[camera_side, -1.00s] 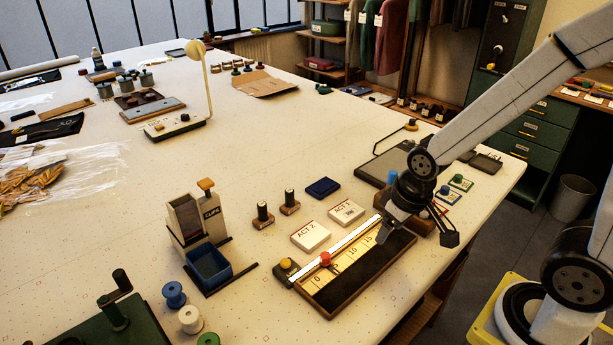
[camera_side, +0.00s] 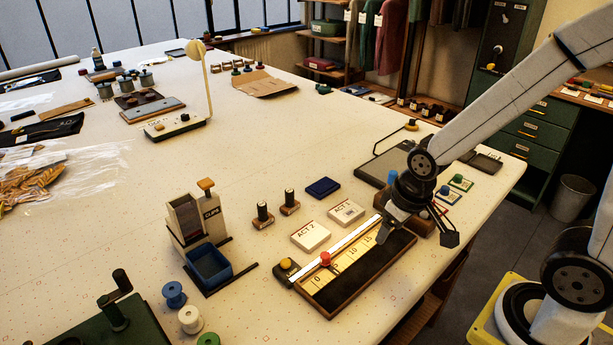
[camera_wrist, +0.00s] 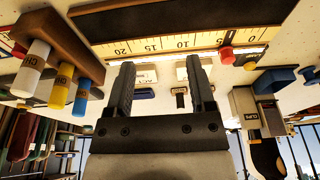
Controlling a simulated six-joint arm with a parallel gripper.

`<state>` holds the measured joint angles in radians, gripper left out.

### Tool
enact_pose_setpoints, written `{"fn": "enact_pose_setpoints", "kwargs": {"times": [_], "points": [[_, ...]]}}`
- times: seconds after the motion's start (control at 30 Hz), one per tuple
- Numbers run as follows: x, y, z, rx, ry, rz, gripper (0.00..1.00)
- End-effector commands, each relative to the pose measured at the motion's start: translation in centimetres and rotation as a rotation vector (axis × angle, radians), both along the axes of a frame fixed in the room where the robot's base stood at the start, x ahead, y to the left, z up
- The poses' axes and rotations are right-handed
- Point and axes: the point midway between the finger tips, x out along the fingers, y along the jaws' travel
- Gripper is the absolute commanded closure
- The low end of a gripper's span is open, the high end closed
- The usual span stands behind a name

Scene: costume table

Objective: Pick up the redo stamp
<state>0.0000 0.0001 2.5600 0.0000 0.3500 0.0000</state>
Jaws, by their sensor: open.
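Two small dark-handled stamps stand upright on the table, a left one (camera_side: 263,215) and a right one (camera_side: 290,203). Their labels are too small to read, so I cannot tell which is the redo stamp. A dark stamp shape (camera_wrist: 180,98) shows between my fingers in the wrist view, partly hidden. My gripper (camera_side: 417,228) is open and empty above the right end of the ruler board, to the right of the stamps and well apart from them. Its two fingers (camera_wrist: 160,65) show spread in the wrist view.
The ruler board (camera_side: 345,292) with a red knob lies in front. Boxes ACT 2 (camera_side: 311,236) and ACT 1 (camera_side: 346,212) lie between the stamps and my gripper. A blue ink pad (camera_side: 322,187) sits behind. The CLIPS dispenser (camera_side: 193,222) stands left.

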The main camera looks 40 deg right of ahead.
Motion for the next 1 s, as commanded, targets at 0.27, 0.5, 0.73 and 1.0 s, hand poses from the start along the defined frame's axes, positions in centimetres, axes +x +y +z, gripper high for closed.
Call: {"fn": "enact_pose_setpoints", "kwargs": {"times": [0.27,0.5,0.73,1.0], "points": [[0.0,0.0,0.0,0.000,0.000,0.000,0.30],[0.0,0.0,0.0,0.000,0.000,0.000,0.23],[0.0,0.0,0.0,0.000,0.000,0.000,0.23],[1.6,0.0,0.3,-0.006,0.005,0.039,0.23]]}}
